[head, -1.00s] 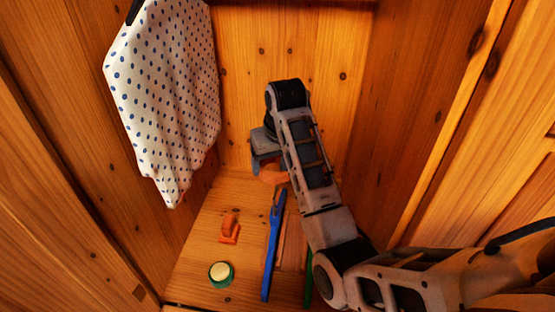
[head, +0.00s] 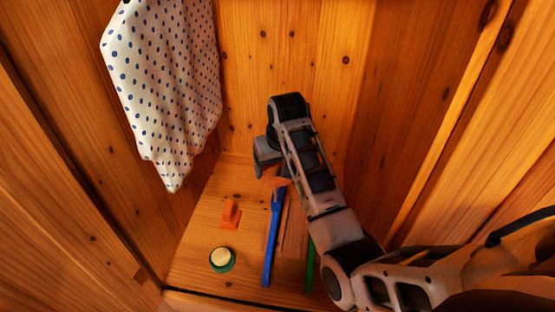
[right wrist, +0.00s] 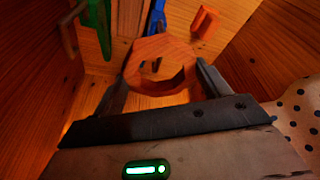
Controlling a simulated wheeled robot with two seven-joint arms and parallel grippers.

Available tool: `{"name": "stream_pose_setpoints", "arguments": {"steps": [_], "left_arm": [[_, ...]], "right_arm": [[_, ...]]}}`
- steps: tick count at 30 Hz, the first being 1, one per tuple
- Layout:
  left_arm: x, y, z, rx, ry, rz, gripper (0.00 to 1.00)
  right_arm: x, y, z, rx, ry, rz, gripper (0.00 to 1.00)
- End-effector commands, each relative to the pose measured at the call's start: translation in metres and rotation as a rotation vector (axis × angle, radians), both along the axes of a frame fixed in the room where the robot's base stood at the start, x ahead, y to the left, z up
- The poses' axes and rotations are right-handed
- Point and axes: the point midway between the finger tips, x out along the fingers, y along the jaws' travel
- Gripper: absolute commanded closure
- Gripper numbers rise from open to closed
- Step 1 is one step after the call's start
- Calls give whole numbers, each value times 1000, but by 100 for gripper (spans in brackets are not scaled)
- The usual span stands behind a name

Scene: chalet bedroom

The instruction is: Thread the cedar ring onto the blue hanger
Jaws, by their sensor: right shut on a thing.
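The cedar ring (right wrist: 150,48) is an orange-brown faceted wooden ring with a wide hole. My right gripper (right wrist: 162,76) is shut on it, with a finger on either side. In the head view the ring (head: 272,182) shows only partly below my right gripper (head: 267,168). The blue hanger (head: 271,240) is a long thin blue bar, its far end close to the ring. In the right wrist view the blue hanger (right wrist: 156,18) runs behind the ring's upper edge. I cannot tell whether they touch. My left gripper is not in view.
An orange block-like piece (head: 231,213) and a green round tin with a pale top (head: 222,259) lie left of the hanger. A green bar (head: 310,268) is to its right. A dotted cloth (head: 165,85) hangs at the left. Wooden walls close in the space.

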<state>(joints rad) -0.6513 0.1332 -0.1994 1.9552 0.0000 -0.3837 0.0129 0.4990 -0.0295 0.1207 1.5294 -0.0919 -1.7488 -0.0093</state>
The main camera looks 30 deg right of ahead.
Motion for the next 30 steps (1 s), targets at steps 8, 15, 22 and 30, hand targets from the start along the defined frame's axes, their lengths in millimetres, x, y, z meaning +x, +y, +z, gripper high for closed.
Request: {"name": "stream_pose_setpoints", "arguments": {"steps": [8, 15, 22, 30], "left_arm": [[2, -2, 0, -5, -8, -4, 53], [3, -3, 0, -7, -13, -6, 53], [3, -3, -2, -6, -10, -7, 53], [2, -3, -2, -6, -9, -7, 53]], "right_arm": [[0, 0, -21, 0, 2, 0, 46], [0, 0, -34, 0, 2, 0, 46], [0, 0, -39, 0, 1, 0, 46], [0, 0, -39, 0, 1, 0, 46]]}}
